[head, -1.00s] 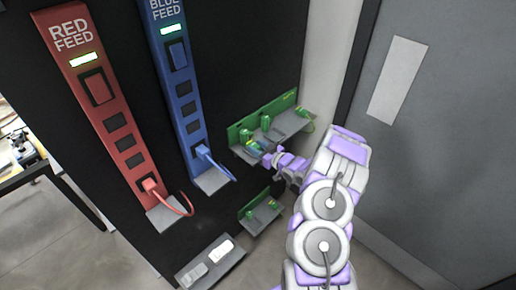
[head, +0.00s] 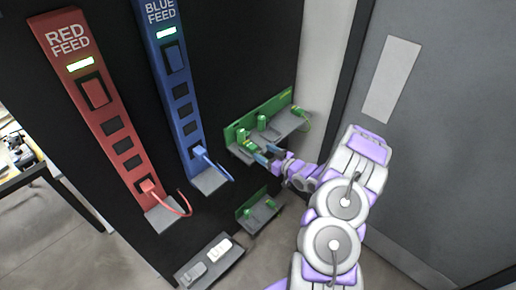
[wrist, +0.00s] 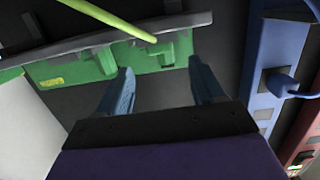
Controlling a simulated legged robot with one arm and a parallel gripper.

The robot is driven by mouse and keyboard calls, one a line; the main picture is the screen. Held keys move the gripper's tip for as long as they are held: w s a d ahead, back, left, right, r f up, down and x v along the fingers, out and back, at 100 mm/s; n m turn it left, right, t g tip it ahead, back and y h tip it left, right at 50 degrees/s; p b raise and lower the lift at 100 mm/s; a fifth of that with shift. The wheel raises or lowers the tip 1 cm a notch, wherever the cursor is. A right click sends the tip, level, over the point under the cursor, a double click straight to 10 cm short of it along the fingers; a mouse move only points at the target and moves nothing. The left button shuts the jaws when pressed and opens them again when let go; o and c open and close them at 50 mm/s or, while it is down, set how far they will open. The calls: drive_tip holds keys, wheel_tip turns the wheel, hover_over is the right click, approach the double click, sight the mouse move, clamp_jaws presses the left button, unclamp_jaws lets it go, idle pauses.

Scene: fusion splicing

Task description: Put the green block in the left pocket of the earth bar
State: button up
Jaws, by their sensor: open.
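The earth bar (head: 283,104) is a green back plate with a grey shelf on the black panel. Green blocks stand along it: one at the left end (head: 241,135), one near the middle (head: 263,122), and one with a green-yellow cable (head: 299,112) at the right. I cannot tell which is the task's block. My gripper (head: 266,153) is at the bar's left front. In the wrist view, my gripper (wrist: 163,88) is open, with nothing between its blue fingers. A green block (wrist: 165,52) is beyond the fingertips, apart from them. The pockets are not clear.
A smaller green holder (head: 258,212) is below the bar. A grey tray (head: 225,262) with a white piece is lower left. The blue feed strip (head: 180,100) and red feed strip (head: 103,110), with plugged cables, are to the left. A grey door (head: 430,130) is at right.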

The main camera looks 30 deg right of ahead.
drive_tip(key=f+v, duration=0.1)
drive_tip(key=v, duration=0.5)
wheel_tip(320, 180, up, 7)
drive_tip(key=w+a+g+h, duration=0.2)
drive_tip(key=w+g+h, duration=0.1)
drive_tip(key=g+h, duration=0.15)
drive_tip(key=s+a+r+g+h, duration=0.2)
drive_tip(key=s+a+r+g, duration=0.1)
drive_tip(key=s+r+g, duration=0.3)
drive_tip(key=s+a+r+m+g, duration=0.1)
drive_tip(key=s+a+r+g, duration=0.1)
drive_tip(key=s+a, duration=0.4)
drive_tip(key=s+a+r+m+g+y, duration=0.1)
drive_tip(key=s+a+r, duration=0.4)
drive_tip(key=s, duration=1.2)
drive_tip(key=s+a+r+m+g, duration=0.1)
drive_tip(key=s+a+r+g, duration=0.3)
drive_tip(key=s+a, duration=0.3)
drive_tip(key=s, duration=0.5)
drive_tip(key=shift+s+r+m+p, duration=0.25)
drive_tip(key=shift+m+p, duration=0.05)
drive_tip(key=shift+p, duration=0.1)
drive_tip(key=shift+a+y, duration=0.1)
drive_tip(key=shift+y, duration=0.15)
